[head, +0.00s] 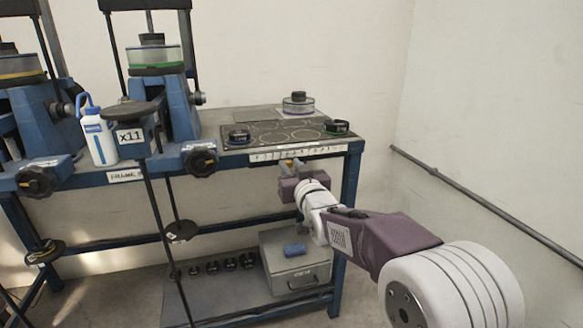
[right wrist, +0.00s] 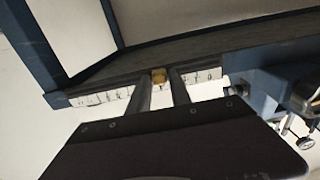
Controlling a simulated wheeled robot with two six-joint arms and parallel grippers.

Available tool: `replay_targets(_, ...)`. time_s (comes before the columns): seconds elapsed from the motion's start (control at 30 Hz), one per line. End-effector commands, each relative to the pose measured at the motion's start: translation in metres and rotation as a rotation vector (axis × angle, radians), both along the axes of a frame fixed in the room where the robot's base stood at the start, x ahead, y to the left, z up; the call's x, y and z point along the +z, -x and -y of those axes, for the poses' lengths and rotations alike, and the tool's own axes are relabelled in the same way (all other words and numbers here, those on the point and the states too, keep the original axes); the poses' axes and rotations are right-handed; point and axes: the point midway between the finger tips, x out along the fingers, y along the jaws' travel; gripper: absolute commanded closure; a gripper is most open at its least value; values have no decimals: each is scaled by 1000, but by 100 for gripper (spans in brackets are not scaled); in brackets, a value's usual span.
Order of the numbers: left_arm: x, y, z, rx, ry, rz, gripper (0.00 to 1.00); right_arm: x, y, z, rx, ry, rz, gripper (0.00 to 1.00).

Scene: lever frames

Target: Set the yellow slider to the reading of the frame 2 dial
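The yellow slider (right wrist: 159,76) sits on the white scale strip (right wrist: 205,75) along the table's front edge. In the right wrist view it lies between the two fingertips of my right gripper (right wrist: 161,80). The fingers are apart, with a narrow gap showing beside the slider. In the head view, my right gripper (head: 290,164) is at the strip (head: 298,152), below the dark board. A lever frame (head: 165,95) with a green-banded ring stands on the bench's left half. I cannot make out a frame 2 dial or its reading. My left gripper is out of view.
A second blue frame (head: 25,105) stands at the far left. A white bottle (head: 98,138) and an x11 tag (head: 130,136) are beside the nearer frame. A grey box (head: 297,262) sits on the lower shelf. A rail (head: 470,195) runs along the right wall.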

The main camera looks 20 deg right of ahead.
Motion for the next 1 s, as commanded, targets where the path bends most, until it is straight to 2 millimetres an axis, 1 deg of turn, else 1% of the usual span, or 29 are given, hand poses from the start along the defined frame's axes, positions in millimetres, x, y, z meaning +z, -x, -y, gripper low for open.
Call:
replay_targets(0.3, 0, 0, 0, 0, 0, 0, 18, 1, 0, 0, 0, -1, 1, 58)
replay_targets(0.4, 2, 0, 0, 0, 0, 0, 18, 2, 5, 0, 0, -1, 2, 58)
replay_targets(0.47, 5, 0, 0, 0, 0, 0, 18, 3, 12, 1, 0, -1, 2, 58)
replay_targets(0.7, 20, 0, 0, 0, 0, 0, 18, 5, 62, 2, 0, 0, 2, 58)
replay_targets(0.8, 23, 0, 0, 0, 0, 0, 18, 3, 79, 3, 0, 0, 0, 58)
replay_targets(0.9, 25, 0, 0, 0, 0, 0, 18, 2, 88, 3, 0, 0, 2, 58)
replay_targets(1.0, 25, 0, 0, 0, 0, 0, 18, 1, 91, 3, 0, 0, 1, 58)
